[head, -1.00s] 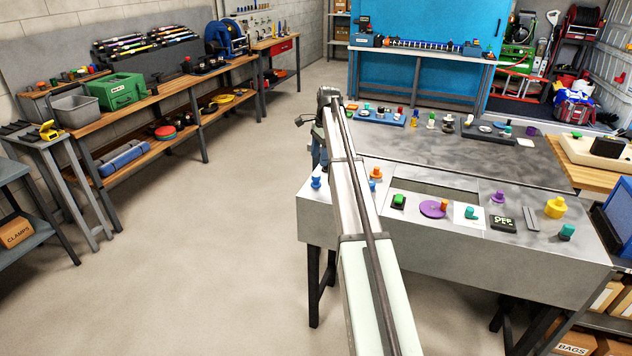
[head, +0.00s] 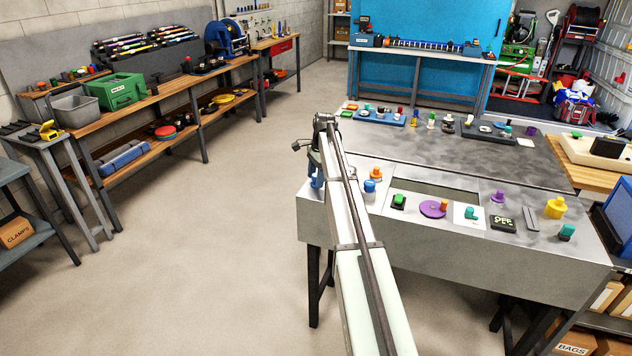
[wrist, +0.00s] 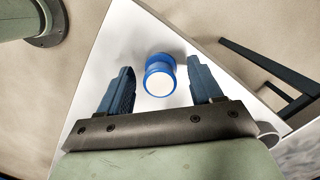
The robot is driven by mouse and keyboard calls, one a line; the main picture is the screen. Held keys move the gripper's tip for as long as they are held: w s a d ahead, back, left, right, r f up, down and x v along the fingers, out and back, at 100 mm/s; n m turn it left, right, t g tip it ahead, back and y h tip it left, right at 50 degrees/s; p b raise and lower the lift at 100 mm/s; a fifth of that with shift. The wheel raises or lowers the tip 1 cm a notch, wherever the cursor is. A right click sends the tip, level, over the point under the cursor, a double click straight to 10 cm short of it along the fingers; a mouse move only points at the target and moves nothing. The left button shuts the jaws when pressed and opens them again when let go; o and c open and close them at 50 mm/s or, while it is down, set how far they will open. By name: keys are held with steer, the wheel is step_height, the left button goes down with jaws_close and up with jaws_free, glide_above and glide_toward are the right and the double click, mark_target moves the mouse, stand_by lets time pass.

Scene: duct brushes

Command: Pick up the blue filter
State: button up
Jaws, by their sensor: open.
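The blue filter (wrist: 160,78), a short blue cylinder with flanged ends and a pale round face, stands near a corner of the grey bench in the wrist view. My gripper (wrist: 160,64) is open, with one blue finger on each side of the filter and a visible gap to both. Nothing is held. In the head view my gripper (head: 316,180) is low at the bench's front left corner, and it mostly hides the filter there.
Another blue piece (head: 369,187) stands just right of my arm, by an orange knob (head: 376,172). A black block with a green top (head: 398,201) and a purple disc (head: 433,208) are farther right on the bench (head: 430,240). The floor left of the bench is clear.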

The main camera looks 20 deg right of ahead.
steer(key=shift+c, duration=0.3)
steer(key=c, duration=1.1)
steer(key=shift+o, duration=0.2)
step_height(320, 180, up, 9)
steer(key=shift+d+r, duration=0.1)
steer(key=shift+m, duration=0.7)
steer(key=d, duration=1)
steer(key=shift+s+d+f, duration=0.15)
steer(key=shift+d+f, duration=0.1)
steer(key=shift+d, duration=0.1)
steer(key=shift+n, duration=0.7)
steer(key=w+d, duration=0.2)
steer(key=d, duration=0.1)
steer(key=w+d, duration=0.1)
steer(key=shift+w+d+f, duration=0.2)
steer(key=shift+w+f, duration=0.05)
steer(key=shift+f, duration=0.05)
